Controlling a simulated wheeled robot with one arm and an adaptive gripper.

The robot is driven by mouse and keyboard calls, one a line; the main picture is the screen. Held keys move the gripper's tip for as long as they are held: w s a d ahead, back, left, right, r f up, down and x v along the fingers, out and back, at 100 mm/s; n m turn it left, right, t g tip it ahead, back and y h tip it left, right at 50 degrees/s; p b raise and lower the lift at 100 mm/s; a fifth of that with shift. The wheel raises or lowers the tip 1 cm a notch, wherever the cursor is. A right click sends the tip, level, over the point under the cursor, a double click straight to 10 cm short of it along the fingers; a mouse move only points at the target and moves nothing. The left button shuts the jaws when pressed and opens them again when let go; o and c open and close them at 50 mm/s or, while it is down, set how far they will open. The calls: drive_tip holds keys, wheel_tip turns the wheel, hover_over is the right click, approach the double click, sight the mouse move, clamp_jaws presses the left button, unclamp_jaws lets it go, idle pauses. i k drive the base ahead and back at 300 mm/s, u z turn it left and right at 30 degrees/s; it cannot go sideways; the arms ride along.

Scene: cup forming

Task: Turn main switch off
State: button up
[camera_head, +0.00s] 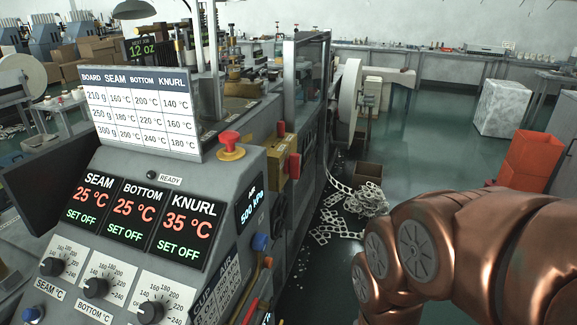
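A yellow box (281,163) with a red handle (294,166) is mounted on the right side of the machine, just behind the control panel. It looks like the main switch, but no label on it can be read and its on or off position cannot be told. A red mushroom button (230,141) on a yellow base sits on top of the panel. The panel displays (147,215) are lit: seam 25 °C, bottom 25 °C, knurl 35 °C, each with "SET OFF". My copper-coloured arm fills the lower right; my gripper is not in view.
Three temperature knobs (96,288) sit below the displays. An air display (250,205) reads 500 kPa. Paper scrap (350,205) lies on the floor beside the machine. A red-orange bin (531,160) and a pale block (501,106) stand at the right. Open floor lies between.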

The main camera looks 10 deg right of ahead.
sight(291, 166)
drive_tip(key=k, duration=0.5)
drive_tip(key=z, duration=0.75)
drive_tip(key=i, duration=0.75)
drive_tip(key=u, duration=0.95)
